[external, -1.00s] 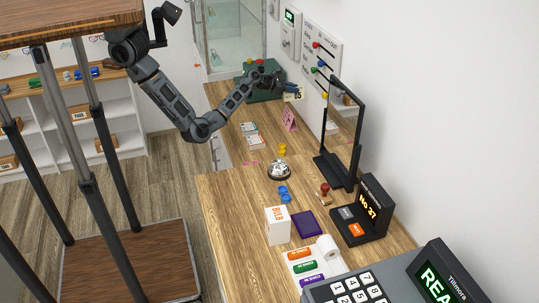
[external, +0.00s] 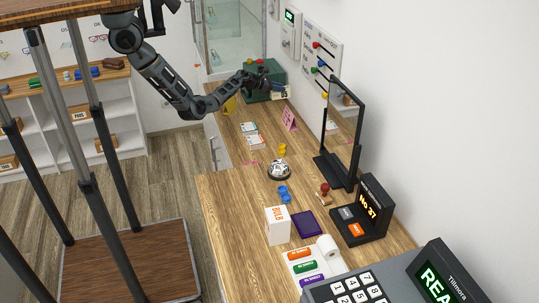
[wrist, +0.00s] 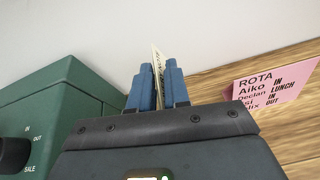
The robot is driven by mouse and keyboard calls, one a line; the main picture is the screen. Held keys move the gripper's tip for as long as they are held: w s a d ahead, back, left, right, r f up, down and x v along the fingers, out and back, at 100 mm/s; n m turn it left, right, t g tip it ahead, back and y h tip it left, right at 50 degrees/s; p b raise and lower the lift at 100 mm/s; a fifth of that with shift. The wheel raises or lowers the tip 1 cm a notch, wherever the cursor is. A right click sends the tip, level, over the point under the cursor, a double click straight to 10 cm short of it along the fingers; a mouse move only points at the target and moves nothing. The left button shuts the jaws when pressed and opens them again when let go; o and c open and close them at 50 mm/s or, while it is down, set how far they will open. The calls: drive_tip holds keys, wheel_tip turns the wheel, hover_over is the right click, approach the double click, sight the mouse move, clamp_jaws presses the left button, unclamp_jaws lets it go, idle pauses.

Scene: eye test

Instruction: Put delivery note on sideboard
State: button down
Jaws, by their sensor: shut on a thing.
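My gripper (external: 273,86) is beside the green box at the far end of the wooden counter. In the wrist view its blue fingers (wrist: 158,88) are shut on a thin cream paper (wrist: 157,62), seen nearly edge-on. The paper shows as a small pale card with dark print (external: 283,92) in the external view; I cannot read it, so I cannot tell if it is the delivery note.
The green box (wrist: 62,110) with a dark knob is left of my fingers. A pink rota card (wrist: 275,82) stands to the right. Bare wood shows around the slips.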

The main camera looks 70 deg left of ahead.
sight(276, 98)
drive_tip(key=shift+f+b, duration=3.3)
drive_tip(key=shift+f, duration=0.05)
drive_tip(key=shift+f+b, duration=0.3)
drive_tip(key=shift+f, duration=0.25)
drive_tip(key=c, duration=1)
unclamp_jaws()
drive_tip(key=shift+p+v, duration=0.4)
drive_tip(key=shift+v, duration=3.55)
